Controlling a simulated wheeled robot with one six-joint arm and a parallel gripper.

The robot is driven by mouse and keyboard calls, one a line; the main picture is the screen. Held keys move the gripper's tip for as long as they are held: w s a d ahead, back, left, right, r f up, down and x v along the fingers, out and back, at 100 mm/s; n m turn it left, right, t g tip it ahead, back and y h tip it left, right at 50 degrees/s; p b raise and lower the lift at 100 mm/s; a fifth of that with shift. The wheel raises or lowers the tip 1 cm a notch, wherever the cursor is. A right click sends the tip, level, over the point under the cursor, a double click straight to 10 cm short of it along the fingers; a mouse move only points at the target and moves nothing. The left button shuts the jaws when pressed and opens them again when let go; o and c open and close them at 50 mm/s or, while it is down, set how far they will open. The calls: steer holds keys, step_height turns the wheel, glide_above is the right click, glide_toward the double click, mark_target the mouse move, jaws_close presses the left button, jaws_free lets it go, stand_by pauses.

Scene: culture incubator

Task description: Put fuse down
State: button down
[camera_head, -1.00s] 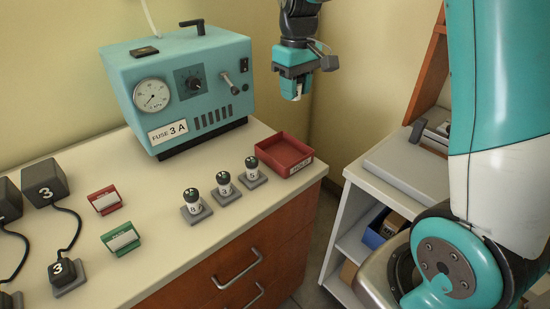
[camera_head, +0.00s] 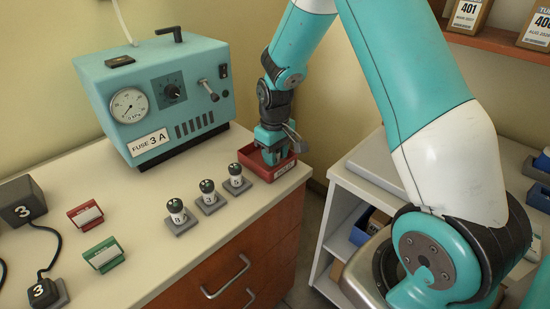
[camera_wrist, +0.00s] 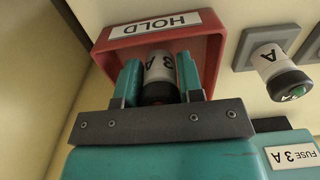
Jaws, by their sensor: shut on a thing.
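My gripper (camera_head: 273,157) points down into the red tray (camera_head: 284,171) at the right end of the counter. In the wrist view my gripper (camera_wrist: 160,80) has its two teal fingers closed on a white fuse (camera_wrist: 160,68) marked "3 A", with a dark, reddish end. The fuse is within the walls of the red tray (camera_wrist: 210,45), whose label reads "HOLD". I cannot tell whether the fuse touches the tray floor. In the head view the fuse is hidden by the gripper and the tray wall.
Three fuses stand upright in grey holders (camera_head: 208,198) left of the tray. A teal instrument (camera_head: 155,95) labelled "FUSE 3 A" stands behind them. Red (camera_head: 85,215) and green (camera_head: 103,255) label stands and a black plug (camera_head: 42,292) marked 3 are at left.

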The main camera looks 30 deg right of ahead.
steer(key=shift+f, duration=0.85)
steer(key=shift+f, duration=0.1)
steer(key=c, duration=0.8)
jaws_free()
steer(key=shift+o, duration=0.2)
step_height(320, 180, up, 12)
steer(key=shift+f+b, duration=0.1)
steer(key=shift+b, duration=0.35)
steer(key=s+a+r+n+y, duration=0.2)
steer(key=s+a+r, duration=0.2)
steer(key=s+a, duration=0.5)
steer(key=s+a+r+n+y, duration=0.2)
steer(key=s+a+r, duration=0.3)
steer(key=s+a, duration=0.5)
steer(key=s, duration=0.5)
steer(key=shift+s+n, duration=0.4)
